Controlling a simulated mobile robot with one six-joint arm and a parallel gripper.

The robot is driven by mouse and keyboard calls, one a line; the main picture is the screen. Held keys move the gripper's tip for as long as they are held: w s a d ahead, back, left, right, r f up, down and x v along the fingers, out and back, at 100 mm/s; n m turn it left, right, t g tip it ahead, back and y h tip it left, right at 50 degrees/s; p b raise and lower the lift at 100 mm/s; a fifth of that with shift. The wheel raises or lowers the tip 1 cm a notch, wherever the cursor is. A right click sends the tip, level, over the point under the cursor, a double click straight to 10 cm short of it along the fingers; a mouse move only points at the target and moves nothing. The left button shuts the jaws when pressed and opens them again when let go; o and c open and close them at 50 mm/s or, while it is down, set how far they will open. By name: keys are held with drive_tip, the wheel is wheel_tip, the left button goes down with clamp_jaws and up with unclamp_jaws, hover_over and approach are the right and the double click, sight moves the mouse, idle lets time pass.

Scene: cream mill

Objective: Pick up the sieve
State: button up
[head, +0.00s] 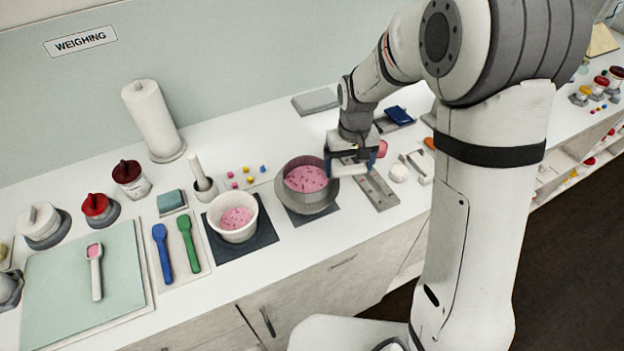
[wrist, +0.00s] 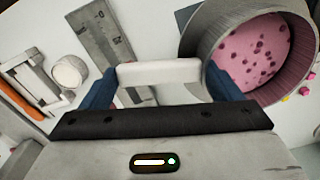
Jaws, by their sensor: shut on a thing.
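My gripper (head: 350,166) has its blue fingers shut on the ends of a white bar (head: 349,171), just right of a grey round vessel. The bar also shows between the fingers in the wrist view (wrist: 158,72). The grey vessel (head: 307,204), sieve-like in shape, holds a pink mass with darker bits and stands on a dark mat (head: 318,217). In the wrist view the vessel (wrist: 222,50) is at the upper right, partly behind the right finger. I cannot tell whether the bar is joined to it, nor which piece is the sieve.
A white bowl (head: 227,232) of pink mix stands on a dark mat to the left. The back counter has free room.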

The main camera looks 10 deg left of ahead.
wheel_tip(320, 180, up, 9)
drive_tip(key=shift+f+b, duration=0.15)
drive_tip(key=shift+b, duration=0.6)
drive_tip(key=shift+f+p, duration=0.1)
drive_tip(key=shift+p, duration=0.3)
wheel_tip(320, 180, down, 4)
drive_tip(key=shift+f+p, duration=0.1)
drive_tip(key=shift+p, duration=0.85)
drive_tip(key=shift+f+b, duration=0.6)
drive_tip(key=shift+f, duration=0.4)
drive_tip(key=shift+s+a, duration=0.1)
drive_tip(key=shift+s+a, duration=0.2)
drive_tip(key=shift+a, duration=0.45)
